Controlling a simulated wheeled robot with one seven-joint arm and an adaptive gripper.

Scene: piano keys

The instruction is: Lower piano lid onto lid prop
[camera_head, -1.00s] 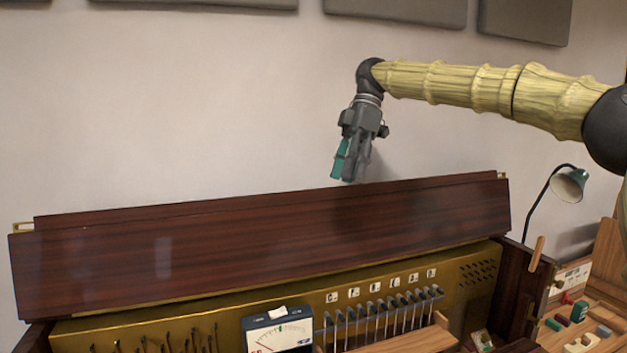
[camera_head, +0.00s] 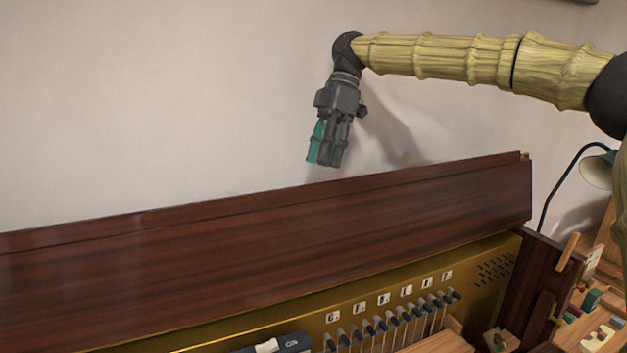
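The dark reddish-brown piano lid (camera_head: 280,245) stands raised and tilted above the brass panel, its left end outside the view. My gripper (camera_head: 325,162) points down just above and apart from the lid's upper edge, near the wall. Its teal-padded fingers appear close together, but the gap between them is not clear. Nothing shows between them. I cannot make out a lid prop for certain; a wooden stick (camera_head: 568,251) leans at the piano's right end.
A dark meter box (camera_head: 285,345) is at the bottom edge. A green desk lamp (camera_head: 598,170) and a wooden tray of small coloured parts stand at the right. The wall is bare.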

